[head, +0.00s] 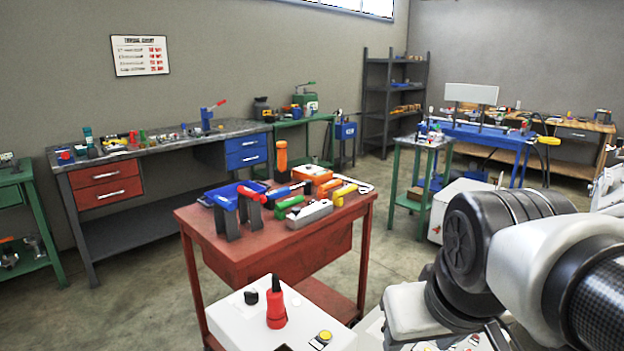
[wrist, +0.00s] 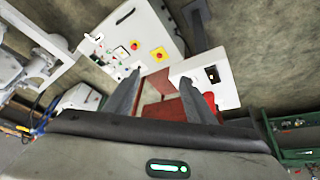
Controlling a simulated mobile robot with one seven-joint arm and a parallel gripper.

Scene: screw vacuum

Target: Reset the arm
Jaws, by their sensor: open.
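My arm fills the right of the head view; its end is not clearly seen there. In the wrist view my gripper (wrist: 159,78) has its two grey fingers apart, with nothing between them. A red tool with a black top (head: 276,308) stands upright on a white box (head: 232,318) at the front of the head view, left of my arm. The white box also shows in the wrist view (wrist: 228,72), beyond the right finger, which partly covers the red part near it.
A red table (head: 240,245) behind the white box holds a blue bin (head: 222,196), an orange-topped tool (head: 281,160) and several hand tools. A white control panel with red buttons (wrist: 157,54) lies beyond the fingers. Grey and green workbenches line the walls. Open floor lies left of the red table.

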